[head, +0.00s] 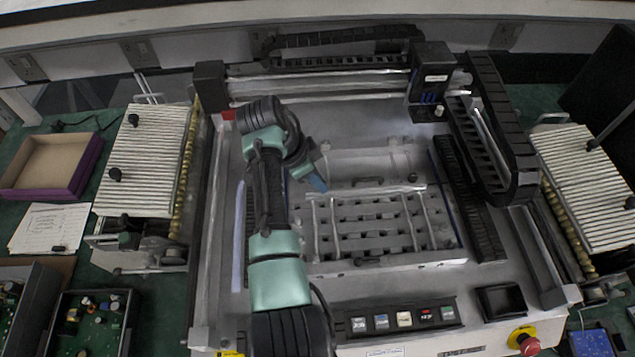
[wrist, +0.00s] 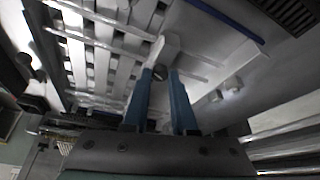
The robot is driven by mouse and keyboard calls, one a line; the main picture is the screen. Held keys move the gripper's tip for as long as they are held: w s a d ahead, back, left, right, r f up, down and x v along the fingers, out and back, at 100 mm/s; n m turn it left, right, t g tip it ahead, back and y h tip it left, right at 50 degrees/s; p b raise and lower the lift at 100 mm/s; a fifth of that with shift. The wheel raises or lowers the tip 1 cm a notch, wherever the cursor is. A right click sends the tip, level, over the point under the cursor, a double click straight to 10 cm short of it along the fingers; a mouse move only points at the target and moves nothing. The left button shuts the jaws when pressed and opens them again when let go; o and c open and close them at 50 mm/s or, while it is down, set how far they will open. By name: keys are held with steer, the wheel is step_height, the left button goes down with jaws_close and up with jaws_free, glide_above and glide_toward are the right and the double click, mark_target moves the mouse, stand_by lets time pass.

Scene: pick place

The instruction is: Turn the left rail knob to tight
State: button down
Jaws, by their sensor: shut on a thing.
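My gripper (head: 316,184) reaches down at the back left corner of the slotted grey fixture (head: 385,244) in the head view. In the wrist view its two blue fingers (wrist: 160,75) are shut on a small dark knob (wrist: 159,73) at the end of a pale block. I take this to be the left rail knob. In the head view the knob is hidden behind the gripper and wrist. Its marking and turn angle are too small to tell. The fixture's slotted plate also shows in the wrist view (wrist: 92,58).
A gantry with a black tool head (head: 431,72) stands at the back right, beside a black cable chain (head: 500,130). A control panel (head: 402,320) and a red emergency button (head: 524,341) are at the front.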

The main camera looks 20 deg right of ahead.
steer(key=shift+m, duration=0.3)
stand_by(0.4)
steer(key=c, duration=0.7)
jaws_free()
steer(key=b+v, duration=0.2)
steer(key=v, duration=1.1)
steer(key=shift+w, duration=0.15)
